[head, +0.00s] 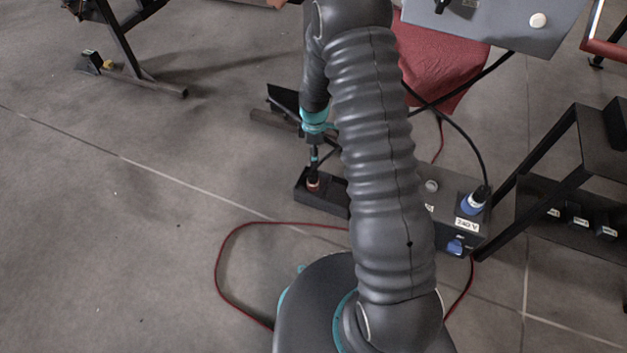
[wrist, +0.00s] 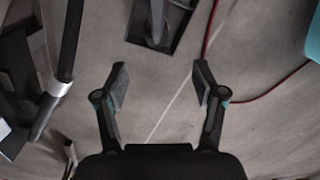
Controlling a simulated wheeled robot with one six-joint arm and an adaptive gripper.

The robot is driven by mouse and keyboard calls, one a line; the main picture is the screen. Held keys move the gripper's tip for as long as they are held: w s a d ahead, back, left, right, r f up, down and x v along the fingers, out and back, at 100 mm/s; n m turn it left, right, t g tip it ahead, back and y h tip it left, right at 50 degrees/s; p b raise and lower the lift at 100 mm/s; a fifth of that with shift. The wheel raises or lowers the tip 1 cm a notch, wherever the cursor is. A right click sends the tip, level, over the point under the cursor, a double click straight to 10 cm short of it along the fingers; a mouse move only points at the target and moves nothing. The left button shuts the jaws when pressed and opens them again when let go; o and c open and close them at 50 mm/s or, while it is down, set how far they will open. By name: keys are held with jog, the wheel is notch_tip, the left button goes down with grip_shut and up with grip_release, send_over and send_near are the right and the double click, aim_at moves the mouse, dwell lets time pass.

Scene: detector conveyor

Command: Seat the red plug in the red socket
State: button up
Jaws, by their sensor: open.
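The red plug (head: 313,185) stands upright in a small black holder (head: 336,204), left of my arm in the head view. Its top is dark. In the wrist view, a dark grey post, which looks like this plug (wrist: 156,22), stands on a dark base at the top, beyond my fingertips. My gripper (head: 314,156) points down just above the plug, seen edge-on. In the wrist view my gripper (wrist: 161,80) is open with nothing between its fingers. No red socket shows; my arm hides part of the dark socket box (head: 432,235).
A blue plug (head: 472,204) with a black cable sits in the socket box above a 240 V label. A blue socket (head: 455,246) is below. A red cable (head: 217,262) loops on the floor. A black rack (head: 575,170) stands right.

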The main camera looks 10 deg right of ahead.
aim_at(313, 170)
notch_tip(313, 170, down, 7)
jog(key=shift+w+a+f+b, duration=0.15)
jog(key=shift+f+b, duration=0.1)
jog(key=shift+f, duration=1.35)
jog(key=shift+w+f+b, duration=0.1)
jog(key=shift+f+b, duration=0.15)
jog(key=shift+f, duration=1.35)
grip_shut()
